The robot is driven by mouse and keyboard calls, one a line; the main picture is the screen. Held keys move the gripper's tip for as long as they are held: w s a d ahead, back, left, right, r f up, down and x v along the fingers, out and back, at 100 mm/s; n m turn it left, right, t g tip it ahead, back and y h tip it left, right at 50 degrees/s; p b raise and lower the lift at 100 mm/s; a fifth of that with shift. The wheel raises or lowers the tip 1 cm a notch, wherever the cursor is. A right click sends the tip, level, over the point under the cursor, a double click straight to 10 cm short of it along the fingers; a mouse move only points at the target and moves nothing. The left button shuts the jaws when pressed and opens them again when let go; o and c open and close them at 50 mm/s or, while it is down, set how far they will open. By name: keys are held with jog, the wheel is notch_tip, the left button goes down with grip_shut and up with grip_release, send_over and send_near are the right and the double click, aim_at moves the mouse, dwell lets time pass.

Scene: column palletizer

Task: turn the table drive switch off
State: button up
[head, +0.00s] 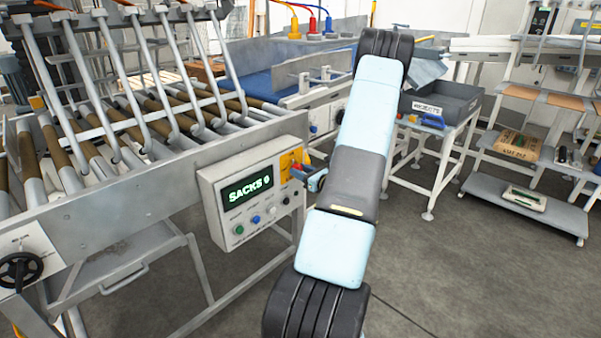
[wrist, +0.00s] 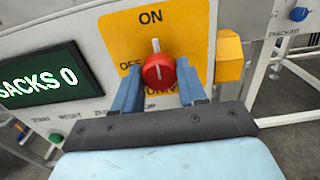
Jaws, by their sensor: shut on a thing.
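The table drive switch is a red rotary knob (wrist: 159,70) on a yellow plate (wrist: 190,30) in the wrist view. ON is printed above it and OFF to its left. The knob's pale pointer stands nearly straight up, toward ON. My gripper (wrist: 161,82) is shut on the knob, with one blue finger at each side. In the head view, the yellow plate (head: 285,162) is at the upper right of the grey control box (head: 215,190), and my gripper (head: 300,173) reaches it from the right. The knob is mostly hidden there by the fingers.
A lit SACKS display (head: 247,190) and small buttons sit on the box beside the switch. A yellow block (wrist: 229,57) juts out right of the plate. The roller table (head: 120,130) fills the left. A grey bin (head: 440,102) stands on a stand behind my arm.

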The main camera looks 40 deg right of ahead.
jog(key=shift+n, duration=0.4)
jog(key=n, duration=1.7)
jog(key=shift+a+f, duration=0.2)
dwell(0.4)
jog(key=o, duration=0.8)
jog(key=shift+o, duration=1.3)
jog(key=shift+d+r, duration=0.1)
jog(key=shift+s, duration=0.1)
